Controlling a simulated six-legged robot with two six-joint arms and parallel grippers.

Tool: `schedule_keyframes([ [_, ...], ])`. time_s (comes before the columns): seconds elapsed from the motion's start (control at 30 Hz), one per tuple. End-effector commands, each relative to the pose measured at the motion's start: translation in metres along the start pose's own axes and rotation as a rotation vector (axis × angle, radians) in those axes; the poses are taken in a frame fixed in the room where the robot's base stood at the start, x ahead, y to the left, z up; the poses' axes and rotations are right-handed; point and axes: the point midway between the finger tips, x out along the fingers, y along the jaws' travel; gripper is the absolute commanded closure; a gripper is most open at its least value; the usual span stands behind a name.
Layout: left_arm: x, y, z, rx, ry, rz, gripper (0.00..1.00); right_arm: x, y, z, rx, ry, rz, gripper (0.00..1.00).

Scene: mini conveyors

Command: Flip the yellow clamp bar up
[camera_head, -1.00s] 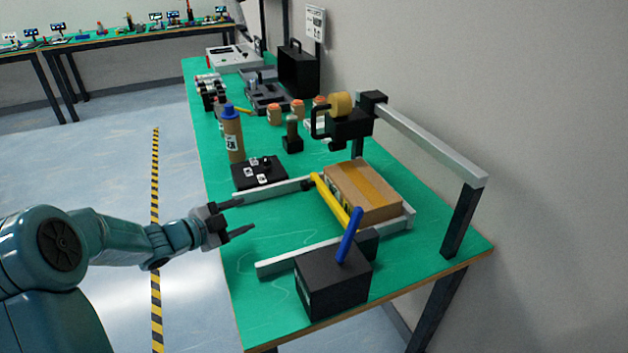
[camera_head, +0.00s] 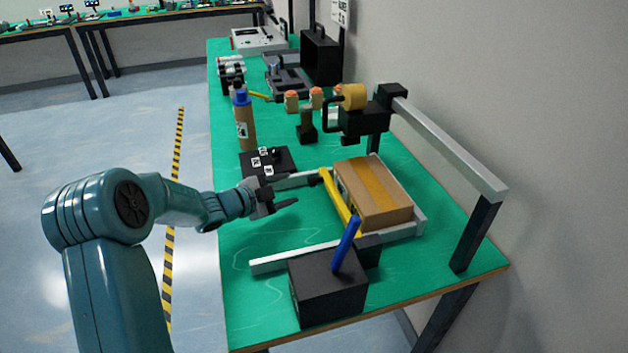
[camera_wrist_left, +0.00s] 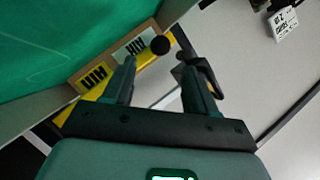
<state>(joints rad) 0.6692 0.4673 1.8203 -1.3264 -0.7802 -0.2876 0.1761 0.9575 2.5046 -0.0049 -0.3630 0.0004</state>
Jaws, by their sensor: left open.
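The yellow clamp bar (camera_head: 337,196) lies low along the left side of a brown cardboard box (camera_head: 373,195), between two silver rails. A black piece sits at its far end. My left gripper (camera_head: 284,196) is open and empty, to the left of the bar and apart from it, above the green table. In the left wrist view my open fingers (camera_wrist_left: 155,64) point towards the labelled box (camera_wrist_left: 95,76); parts of the yellow bar (camera_wrist_left: 67,112) show beside it, with a round black knob (camera_wrist_left: 160,45) near the fingertips. My right gripper is out of view.
A black block (camera_head: 325,290) with a blue lever (camera_head: 346,244) stands at the near end. A black unit with a tape roll (camera_head: 354,97) hangs from a silver frame (camera_head: 450,147) behind the box. A brown bottle (camera_head: 244,125) and a black box (camera_head: 267,161) stand beyond my gripper.

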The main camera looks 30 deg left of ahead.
Motion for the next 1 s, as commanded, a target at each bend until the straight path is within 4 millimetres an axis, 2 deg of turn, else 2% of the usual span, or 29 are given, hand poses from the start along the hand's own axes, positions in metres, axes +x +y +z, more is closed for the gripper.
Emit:
schedule_keyframes([
  [0.03,0.014,0.0,-0.001,0.001,0.002,0.002,0.43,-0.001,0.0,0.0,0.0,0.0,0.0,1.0],
  [0.2,0.054,0.0,-0.001,0.001,0.003,0.002,0.43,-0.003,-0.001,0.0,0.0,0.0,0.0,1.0],
  [0.4,0.089,-0.001,0.0,0.001,0.0,0.001,0.43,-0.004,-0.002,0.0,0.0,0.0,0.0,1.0],
  [0.6,0.104,-0.002,-0.001,0.0,0.0,0.0,0.43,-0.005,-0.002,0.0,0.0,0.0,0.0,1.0],
  [0.83,0.105,-0.002,0.0,0.0,-0.001,0.0,0.43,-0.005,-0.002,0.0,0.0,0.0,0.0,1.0],
  [0.87,0.105,-0.002,0.0,0.0,-0.001,0.0,0.46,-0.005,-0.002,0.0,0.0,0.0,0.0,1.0],
  [1.0,0.104,-0.002,0.0,0.0,0.0,0.0,0.92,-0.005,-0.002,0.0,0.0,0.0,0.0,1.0],
])
